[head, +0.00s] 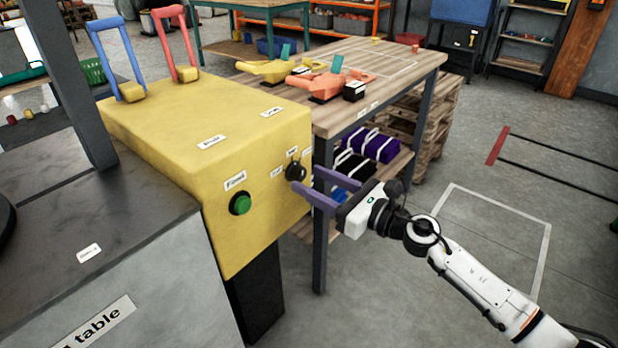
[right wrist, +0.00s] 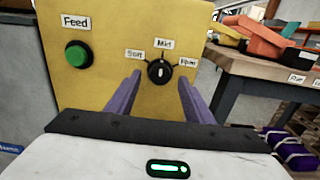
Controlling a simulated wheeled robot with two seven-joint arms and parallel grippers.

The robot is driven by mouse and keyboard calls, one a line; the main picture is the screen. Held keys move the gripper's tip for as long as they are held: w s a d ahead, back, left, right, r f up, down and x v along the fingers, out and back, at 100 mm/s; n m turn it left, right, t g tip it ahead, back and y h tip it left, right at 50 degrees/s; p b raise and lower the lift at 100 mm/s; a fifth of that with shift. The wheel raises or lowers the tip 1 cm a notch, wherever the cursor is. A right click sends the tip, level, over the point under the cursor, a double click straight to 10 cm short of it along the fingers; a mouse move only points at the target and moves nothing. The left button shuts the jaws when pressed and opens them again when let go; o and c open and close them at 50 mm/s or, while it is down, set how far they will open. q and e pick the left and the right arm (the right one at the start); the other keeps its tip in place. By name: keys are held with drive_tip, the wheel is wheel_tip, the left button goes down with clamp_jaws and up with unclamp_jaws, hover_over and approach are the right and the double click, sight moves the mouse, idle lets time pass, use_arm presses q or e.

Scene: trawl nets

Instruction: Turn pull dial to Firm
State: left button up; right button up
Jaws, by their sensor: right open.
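The pull dial (head: 295,171) is a small black knob on the front of the yellow machine (head: 165,115). In the right wrist view the dial (right wrist: 159,72) has the labels Soft (right wrist: 134,54), Mid (right wrist: 164,44) and Firm (right wrist: 187,62) around it. Its white mark stands about upright, roughly toward Mid. My right gripper (head: 303,181) is open, with its purple fingers pointing at the dial. In the right wrist view the gripper (right wrist: 160,80) has one finger on each side of the dial. I cannot tell whether they touch it. My left gripper is not in view.
A green Feed button (head: 240,204) sits left of the dial. Blue (head: 118,55) and red (head: 177,45) levers rise from the machine's top. A wooden table (head: 385,75) with orange and yellow items stands close by on the right. The floor at right is open.

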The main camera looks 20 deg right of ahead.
drive_tip(key=shift+x, duration=0.9)
drive_tip(key=c, duration=1)
